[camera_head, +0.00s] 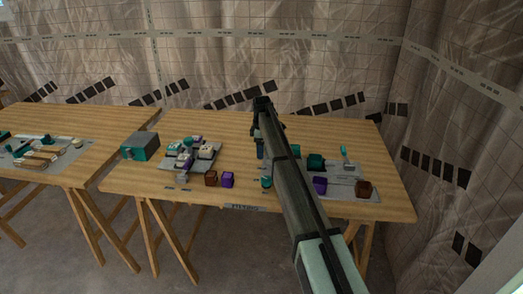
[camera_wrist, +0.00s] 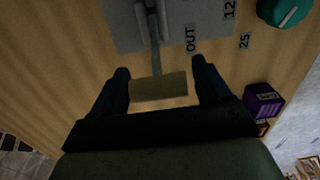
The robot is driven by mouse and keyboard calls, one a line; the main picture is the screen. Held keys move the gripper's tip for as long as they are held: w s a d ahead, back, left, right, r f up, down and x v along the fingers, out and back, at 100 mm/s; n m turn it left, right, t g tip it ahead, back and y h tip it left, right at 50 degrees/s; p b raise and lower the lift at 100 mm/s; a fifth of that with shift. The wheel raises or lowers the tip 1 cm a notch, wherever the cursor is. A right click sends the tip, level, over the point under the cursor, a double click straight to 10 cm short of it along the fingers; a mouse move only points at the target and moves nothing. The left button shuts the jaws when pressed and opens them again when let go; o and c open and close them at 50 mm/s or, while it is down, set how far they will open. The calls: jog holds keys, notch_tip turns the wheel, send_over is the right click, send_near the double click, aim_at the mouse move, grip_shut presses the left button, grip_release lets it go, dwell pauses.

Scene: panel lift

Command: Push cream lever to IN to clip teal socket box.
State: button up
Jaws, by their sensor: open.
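The cream lever handle (camera_wrist: 158,88) shows in the wrist view at the end of a thin grey rod that runs up to a grey plate (camera_wrist: 120,25). A label OUT stands to the right of the rod. My gripper (camera_wrist: 162,78) is open, with one dark finger on each side of the handle and a gap on both sides. In the camera_head view my arm covers the middle of the table, and the lever cannot be made out there. A teal box (camera_head: 316,160) stands right of my arm; I cannot tell whether it is the socket box.
A teal knob (camera_wrist: 285,10) and a purple block (camera_wrist: 263,103) lie right in the wrist view. In the camera_head view, a grey and teal box (camera_head: 140,147) stands at the table's left edge. Several small blocks line the front. The wooden table's (camera_head: 225,125) back is mostly clear.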

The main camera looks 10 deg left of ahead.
jog(key=shift+f, duration=0.4)
jog(key=c, duration=1.4)
jog(key=shift+d+r+y, duration=0.4)
jog(key=shift+d+y, duration=0.25)
jog(key=shift+y, duration=0.35)
jog(key=d+y, duration=0.1)
jog(key=y, duration=0.2)
jog(key=shift+d+r, duration=0.35)
jog(key=shift+d+r+y, duration=0.1)
jog(key=shift+d+y, duration=0.5)
jog(key=shift+y, duration=0.6)
jog(key=shift+d+y, duration=0.6)
jog(key=shift+y, duration=0.6)
jog(key=o, duration=1.4)
